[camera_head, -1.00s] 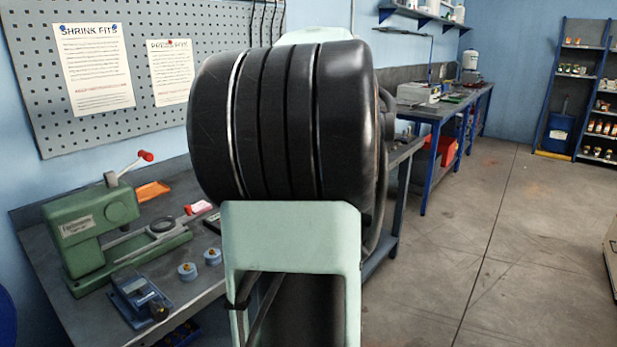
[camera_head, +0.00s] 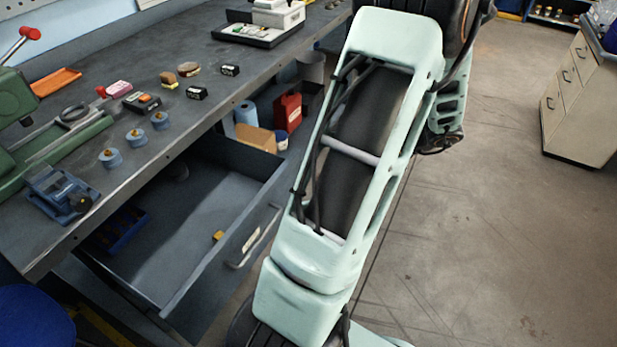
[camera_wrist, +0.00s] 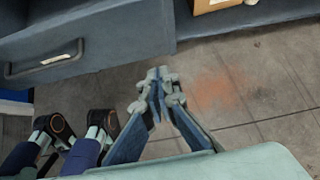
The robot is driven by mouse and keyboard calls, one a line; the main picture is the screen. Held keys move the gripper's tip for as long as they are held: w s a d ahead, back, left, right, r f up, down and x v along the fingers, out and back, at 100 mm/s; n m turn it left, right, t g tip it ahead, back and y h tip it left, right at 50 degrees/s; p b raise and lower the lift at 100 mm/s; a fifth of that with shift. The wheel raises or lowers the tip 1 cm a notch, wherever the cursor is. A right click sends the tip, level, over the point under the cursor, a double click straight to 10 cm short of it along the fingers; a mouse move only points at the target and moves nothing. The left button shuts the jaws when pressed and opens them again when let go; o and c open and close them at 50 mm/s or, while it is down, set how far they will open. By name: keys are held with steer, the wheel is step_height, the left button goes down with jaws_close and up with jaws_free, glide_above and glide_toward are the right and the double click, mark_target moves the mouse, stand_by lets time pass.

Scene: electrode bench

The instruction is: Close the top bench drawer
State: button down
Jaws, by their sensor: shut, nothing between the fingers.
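The top bench drawer (camera_head: 215,225) is pulled out from under the bench top in the head view. A blue tray and a small yellow item lie inside it. Its front with a bar handle (camera_head: 255,238) faces right, partly hidden by my arm. In the wrist view the drawer front (camera_wrist: 120,38) and its handle (camera_wrist: 45,62) are at the upper left. My gripper (camera_wrist: 158,80) is shut and empty, over the floor, below and right of the drawer front's corner. It is apart from the drawer in the picture. The head view does not show my fingers.
The bench top (camera_head: 190,125) holds a green press (camera_head: 40,135), blue-grey cylinders and small parts. A red container (camera_head: 288,112) and a cardboard box (camera_head: 252,138) sit on the shelf below. A white cabinet (camera_head: 580,95) stands at the far right. The floor between is clear.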

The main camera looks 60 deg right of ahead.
steer(key=a, duration=0.1)
steer(key=b, duration=0.3)
glide_toward(295, 182)
steer(key=shift+t, duration=0.3)
steer(key=w+f, duration=0.2)
steer(key=f, duration=0.1)
steer(key=w+f, duration=0.1)
steer(key=f, duration=0.1)
steer(key=shift+w+m, duration=0.3)
steer(key=shift+w, duration=0.05)
steer(key=shift+w, duration=0.1)
steer(key=w+a, duration=0.2)
steer(key=w, duration=2.2)
steer(key=shift+w, duration=0.2)
